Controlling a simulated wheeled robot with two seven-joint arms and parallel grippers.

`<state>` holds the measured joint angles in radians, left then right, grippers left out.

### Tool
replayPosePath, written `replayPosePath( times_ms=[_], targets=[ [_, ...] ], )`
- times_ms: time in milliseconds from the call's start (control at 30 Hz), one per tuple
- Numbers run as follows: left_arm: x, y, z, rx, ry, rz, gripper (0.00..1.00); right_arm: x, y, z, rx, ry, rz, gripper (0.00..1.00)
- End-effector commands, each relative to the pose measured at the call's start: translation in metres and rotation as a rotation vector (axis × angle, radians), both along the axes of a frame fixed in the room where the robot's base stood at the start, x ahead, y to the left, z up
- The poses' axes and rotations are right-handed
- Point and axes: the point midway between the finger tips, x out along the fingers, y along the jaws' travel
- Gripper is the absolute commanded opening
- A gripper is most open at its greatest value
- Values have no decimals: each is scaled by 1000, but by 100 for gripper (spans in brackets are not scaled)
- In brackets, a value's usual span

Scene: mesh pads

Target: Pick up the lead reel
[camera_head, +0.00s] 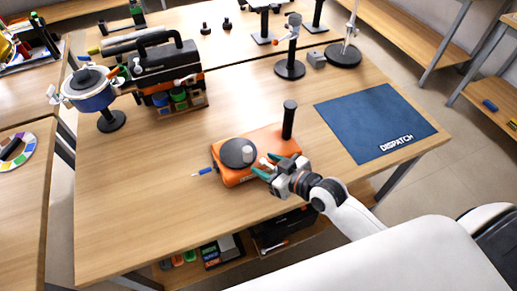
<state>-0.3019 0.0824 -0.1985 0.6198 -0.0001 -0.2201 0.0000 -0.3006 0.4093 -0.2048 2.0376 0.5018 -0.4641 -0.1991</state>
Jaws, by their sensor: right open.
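The lead reel (239,152) appears to be the orange unit with a dark round disc and a pale knob on top, lying on the wooden table. A black upright post (289,119) rises at its far right corner, and a blue-tipped piece (204,171) sticks out at its left. My right gripper (264,167) is at the reel's near right side, with its teal fingers apart over the orange body. I cannot tell whether they touch it. The fingers hide a little of the reel. My left gripper is out of view.
A blue DISPATCH mat (376,122) lies at the right. A black and orange toolbox (169,72) and a blue drum (88,90) on a stand are at the back left. Black stands (289,69) are at the back. The front left of the table is clear.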

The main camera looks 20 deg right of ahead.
Motion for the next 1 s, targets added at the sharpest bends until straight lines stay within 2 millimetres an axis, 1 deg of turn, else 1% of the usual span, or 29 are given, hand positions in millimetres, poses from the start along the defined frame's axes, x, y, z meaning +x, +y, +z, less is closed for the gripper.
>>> replayPosePath(
  times_ms=[33,100,200,367,533,633,767,967,1000],
  targets=[
    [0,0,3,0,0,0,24,9,4,-2,3,0,-1,50],
    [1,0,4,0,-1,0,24,18,8,-6,2,0,-2,50],
    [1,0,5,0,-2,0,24,27,13,-11,2,1,-1,50],
    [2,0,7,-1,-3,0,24,36,17,-15,0,2,0,50],
    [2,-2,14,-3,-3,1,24,57,24,-22,0,2,0,50],
    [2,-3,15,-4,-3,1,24,68,29,-29,1,3,-1,50],
    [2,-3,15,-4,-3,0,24,75,33,-33,0,3,0,50],
    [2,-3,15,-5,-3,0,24,75,33,-33,-1,3,0,50],
    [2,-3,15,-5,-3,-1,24,75,33,-33,-1,3,0,47]
  ],
)
